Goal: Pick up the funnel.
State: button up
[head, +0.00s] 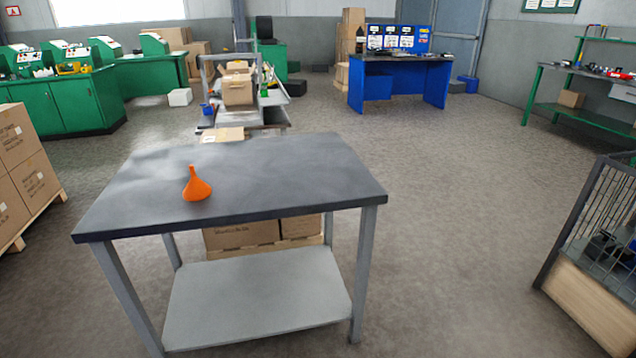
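An orange funnel (197,187) rests on the dark grey top of a metal table (290,185), left of the middle. It stands with its wide mouth down and its narrow spout pointing up. Nothing touches it apart from the tabletop. My gripper does not show in the head view.
The rest of the tabletop is clear. A lower shelf (258,298) sits under it. Stacked cartons (22,160) stand at the left and a wire cage (603,215) at the right. A loaded cart (240,95) stands behind the table. Open floor lies to the right.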

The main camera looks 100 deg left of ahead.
aim_at(196, 189)
jog(key=k+j+u, duration=0.1)
jog(key=u, duration=0.3)
jog(key=j+u, duration=0.2)
jog(key=u, duration=0.15)
jog(key=k, duration=0.05)
